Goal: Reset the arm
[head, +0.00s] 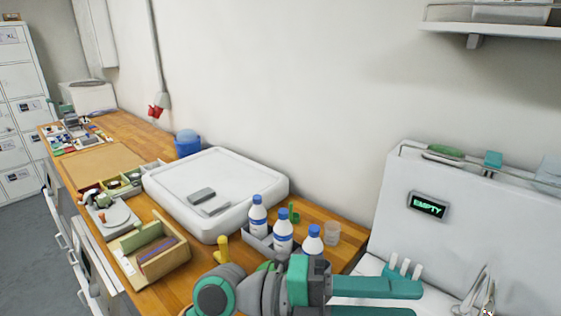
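My arm reaches in from the bottom of the head view, in grey and teal. My gripper (417,302) points right, over the white surface at the lower right. Its two long teal fingers are apart, with a narrow gap between them. I see nothing held in the gap. The lower finger is partly cut off by the bottom edge of the picture.
Three white bottles with blue caps (283,236) stand in a grey holder just behind my arm. A clear cup (332,233) stands beside them. A white raised tray (170,180) and a wooden box (180,255) are left. A white unit with an EMPTY display (428,206) is right.

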